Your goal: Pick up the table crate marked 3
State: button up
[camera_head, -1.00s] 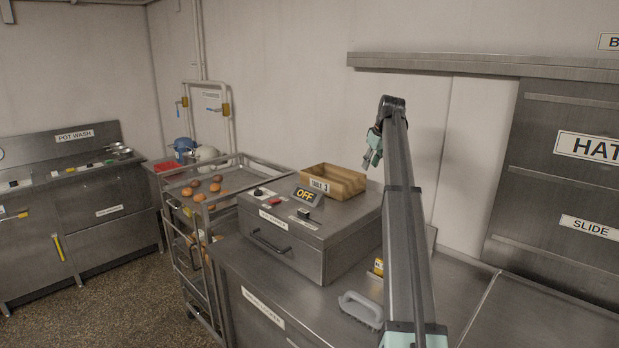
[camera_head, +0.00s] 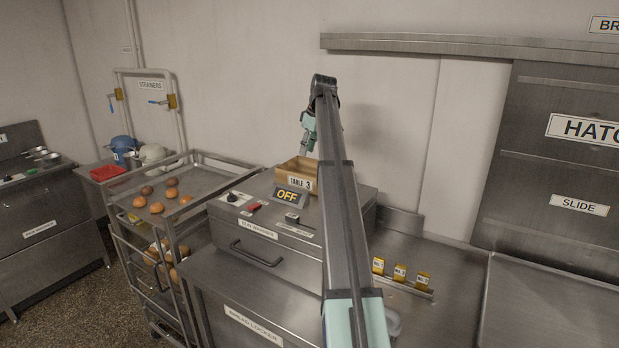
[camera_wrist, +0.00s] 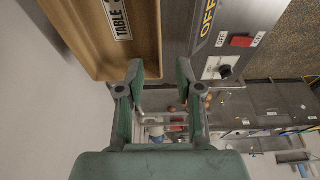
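The tan crate labelled "TABLE 3" (camera_head: 297,174) sits on top of the steel warmer box, behind its OFF sign. My arm hides its right part in the head view. In the wrist view the crate (camera_wrist: 148,45) fills the upper left, with its inside and label showing. My gripper (camera_head: 306,150) is just above the crate's back side in the head view. In the wrist view the fingers of my gripper (camera_wrist: 160,75) are spread with a gap between them and nothing held. The fingertips are close to the crate's edge; I cannot tell whether they touch.
The warmer (camera_head: 262,238) has an OFF sign (camera_head: 291,196) and switches in front of the crate. A rack trolley (camera_head: 215,163) with bread rolls stands to the left. Several yellow number tags (camera_head: 400,272) stand on the counter at right. A wall runs close behind the crate.

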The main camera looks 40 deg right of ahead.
jog(key=p, duration=0.3)
send_over(299, 182)
jog(key=f, duration=0.9)
jog(key=shift+s+d+f, duration=0.2)
jog(key=shift+s+d, duration=0.05)
jog(key=shift+s, duration=0.1)
jog(key=shift+p+x, duration=1.5)
jog(key=shift+x, duration=1.15)
jog(key=shift+s+d, duration=0.15)
jog(key=shift+s, duration=0.05)
grip_shut()
